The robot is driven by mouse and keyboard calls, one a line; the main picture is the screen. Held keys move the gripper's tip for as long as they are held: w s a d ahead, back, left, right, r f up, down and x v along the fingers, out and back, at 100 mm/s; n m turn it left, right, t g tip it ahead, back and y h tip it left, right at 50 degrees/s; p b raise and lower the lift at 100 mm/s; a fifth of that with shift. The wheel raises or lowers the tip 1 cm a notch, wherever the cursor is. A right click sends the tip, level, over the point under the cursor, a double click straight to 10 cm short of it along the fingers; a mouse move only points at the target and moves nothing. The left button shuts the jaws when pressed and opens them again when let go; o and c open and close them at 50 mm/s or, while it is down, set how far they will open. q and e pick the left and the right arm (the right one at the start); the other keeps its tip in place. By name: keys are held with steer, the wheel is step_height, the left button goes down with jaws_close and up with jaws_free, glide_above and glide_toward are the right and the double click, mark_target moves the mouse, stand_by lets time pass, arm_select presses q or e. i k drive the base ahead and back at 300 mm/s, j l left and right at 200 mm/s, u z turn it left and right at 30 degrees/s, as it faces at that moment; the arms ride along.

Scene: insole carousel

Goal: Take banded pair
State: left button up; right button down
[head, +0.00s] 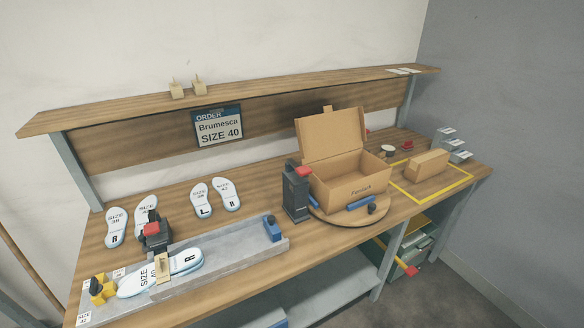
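A pair of pale insoles with blue edges (187,262) lies in the grey tray fixture (225,262) at the front left. One part reads SIZE 40 and another shows an R. A tan band (162,268) lies across their middle. I cannot tell whether it goes fully around them. A black device with a red top (155,232) stands just behind them. A sign (218,126) on the back panel reads ORDER Brumesca SIZE 40. Neither of my grippers shows in the head view.
Loose insoles (224,194) lie behind the tray. A yellow-and-black block (103,290) and a blue block (272,229) sit at its ends. An open cardboard box (349,185) stands on a round turntable (345,221), beside a black post (295,196). A yellow outline (432,203) surrounds a closed carton (428,164).

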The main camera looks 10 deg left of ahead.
mark_target(162, 276)
steer(key=u, duration=1.4)
